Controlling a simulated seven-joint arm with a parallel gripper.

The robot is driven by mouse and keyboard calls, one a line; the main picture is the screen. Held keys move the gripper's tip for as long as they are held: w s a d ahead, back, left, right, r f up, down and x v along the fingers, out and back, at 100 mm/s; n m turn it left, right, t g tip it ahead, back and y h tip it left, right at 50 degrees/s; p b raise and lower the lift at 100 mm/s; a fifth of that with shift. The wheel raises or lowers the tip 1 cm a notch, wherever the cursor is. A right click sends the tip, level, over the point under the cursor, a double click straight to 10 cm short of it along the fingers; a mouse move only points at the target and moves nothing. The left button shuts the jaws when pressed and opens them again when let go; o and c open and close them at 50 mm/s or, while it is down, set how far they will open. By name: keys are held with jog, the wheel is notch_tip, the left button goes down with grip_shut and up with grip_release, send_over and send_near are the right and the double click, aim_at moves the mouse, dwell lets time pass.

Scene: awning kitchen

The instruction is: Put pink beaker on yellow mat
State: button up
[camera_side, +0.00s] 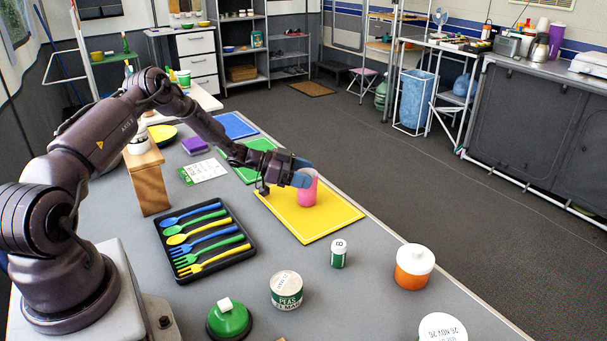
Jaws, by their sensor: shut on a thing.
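The pink beaker (308,190) is upright at the yellow mat (312,222), over its back part. My gripper (303,178) reaches in from the left, with its blue fingers shut on the upper part of the beaker. The beaker's base appears to be on or very close to the mat; I cannot tell whether it touches. The fingers hide part of the beaker's upper left side.
A black cutlery tray (250,252) lies left of the mat. A green-and-white shaker (338,253), a peas tin (286,290) and an orange jar (413,268) stand in front. Green (240,174) and blue (234,125) mats lie behind. A wooden block (148,182) stands left.

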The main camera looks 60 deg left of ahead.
jog(key=o, duration=0.9)
jog(key=shift+f, duration=0.1)
